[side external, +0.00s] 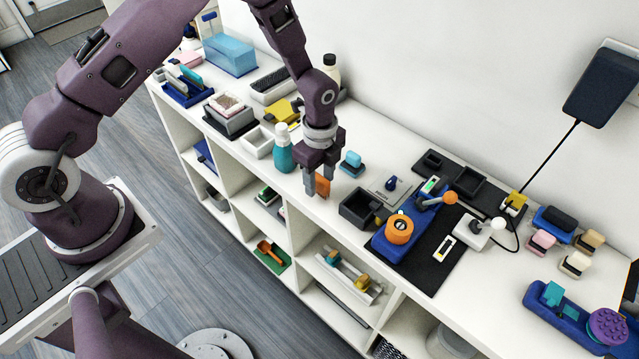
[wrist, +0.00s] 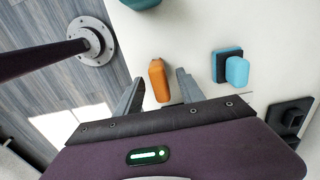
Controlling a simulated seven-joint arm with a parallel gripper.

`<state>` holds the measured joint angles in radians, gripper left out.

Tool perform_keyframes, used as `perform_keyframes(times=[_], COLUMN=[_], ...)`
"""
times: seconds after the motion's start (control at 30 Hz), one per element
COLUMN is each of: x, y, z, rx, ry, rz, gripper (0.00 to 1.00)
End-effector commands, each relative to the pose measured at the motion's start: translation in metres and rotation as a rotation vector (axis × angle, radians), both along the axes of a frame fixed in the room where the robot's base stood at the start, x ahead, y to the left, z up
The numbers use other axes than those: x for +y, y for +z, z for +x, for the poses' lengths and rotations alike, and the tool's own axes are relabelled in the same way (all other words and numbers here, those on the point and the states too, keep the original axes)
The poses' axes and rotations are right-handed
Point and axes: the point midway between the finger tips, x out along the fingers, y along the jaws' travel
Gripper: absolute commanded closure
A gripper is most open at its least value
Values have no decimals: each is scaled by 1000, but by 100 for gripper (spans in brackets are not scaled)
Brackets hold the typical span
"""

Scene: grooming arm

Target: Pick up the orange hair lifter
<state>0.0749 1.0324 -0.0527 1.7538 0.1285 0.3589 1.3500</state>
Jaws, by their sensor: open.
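A small orange block-like piece (wrist: 159,80), which looks like the orange hair lifter, is on the white counter top near its front edge. In the side view the orange piece (side external: 322,187) shows right at my fingertips, partly hidden by them. My gripper (side external: 318,182) points down over it and is open. I cannot tell how far the fingertips are above the counter.
A teal bottle (side external: 283,150) stands left of my gripper. A light-blue and dark block (side external: 352,162) is behind it to the right, and an open black box (side external: 358,207) is at right. A black mat (side external: 428,262) with several tools lies farther right. The counter's front edge is close.

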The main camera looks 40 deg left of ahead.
Motion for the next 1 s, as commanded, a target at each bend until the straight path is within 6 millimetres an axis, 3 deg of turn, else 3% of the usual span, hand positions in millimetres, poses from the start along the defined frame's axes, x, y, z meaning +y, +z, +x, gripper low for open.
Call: perform_keyframes(times=[0.1,0.3,0.33,0.67,1.0], x=[0,0,0,0,0], y=[0,1,1,5,84], z=[0,0,0,1,1], rx=[0,0,0,-3,-5], ry=[1,1,1,1,1], rz=[0,0,0,0,0], gripper=[58,98,100,100,100])
